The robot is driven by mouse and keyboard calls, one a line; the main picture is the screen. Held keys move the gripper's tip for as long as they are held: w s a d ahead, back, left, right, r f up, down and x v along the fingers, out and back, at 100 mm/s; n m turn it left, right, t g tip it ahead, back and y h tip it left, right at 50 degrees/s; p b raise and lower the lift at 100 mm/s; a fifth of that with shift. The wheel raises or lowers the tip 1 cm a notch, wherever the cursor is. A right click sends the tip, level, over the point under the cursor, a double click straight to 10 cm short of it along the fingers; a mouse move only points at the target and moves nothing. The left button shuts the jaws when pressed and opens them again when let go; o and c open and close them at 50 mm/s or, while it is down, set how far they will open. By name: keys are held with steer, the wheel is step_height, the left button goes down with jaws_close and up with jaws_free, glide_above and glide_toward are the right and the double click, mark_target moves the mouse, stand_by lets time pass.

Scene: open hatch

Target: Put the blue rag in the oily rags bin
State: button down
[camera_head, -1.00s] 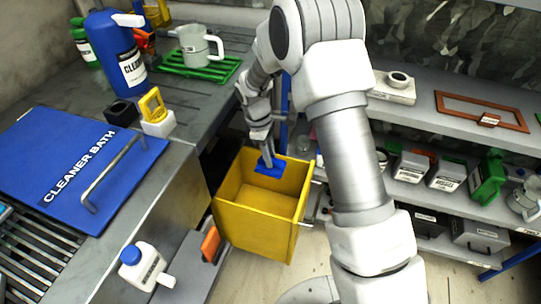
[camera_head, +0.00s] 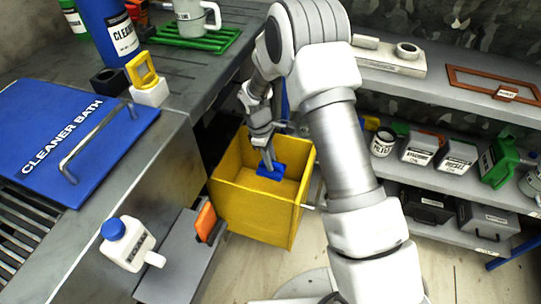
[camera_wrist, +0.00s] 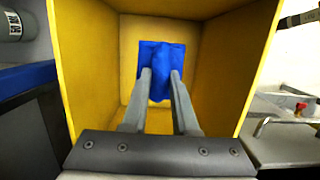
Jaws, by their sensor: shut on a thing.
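The blue rag (camera_head: 270,171) is pinched between the fingertips of my gripper (camera_head: 268,163). In the wrist view the rag (camera_wrist: 161,62) hangs between the two fingers (camera_wrist: 160,80), with yellow walls around it. The yellow bin (camera_head: 250,217) stands open at the top on the floor, and I read no label on it. My fingers reach down through its opening, and the rag is inside the bin's walls, near the back. I cannot tell whether the rag touches the bin floor.
The workbench with the blue cleaner bath lid (camera_head: 55,140) stands left of the bin. A white bottle with a blue cap (camera_head: 128,245) and an orange item (camera_head: 205,222) are on a low grey ledge at front left. Shelves with containers (camera_head: 455,155) are at right.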

steer(key=b, duration=0.4)
glide_above(270, 191)
steer(key=s, duration=0.4)
steer(key=a+x, duration=0.1)
steer(key=x, duration=0.4)
steer(key=a+x, duration=0.1)
steer(key=x, duration=0.5)
steer(key=w+a+x, duration=0.1)
steer(key=x, duration=0.5)
steer(key=shift+a+f, duration=0.15)
steer(key=shift+f, duration=0.3)
steer(key=c, duration=0.6)
jaws_free()
steer(key=shift+r, duration=0.15)
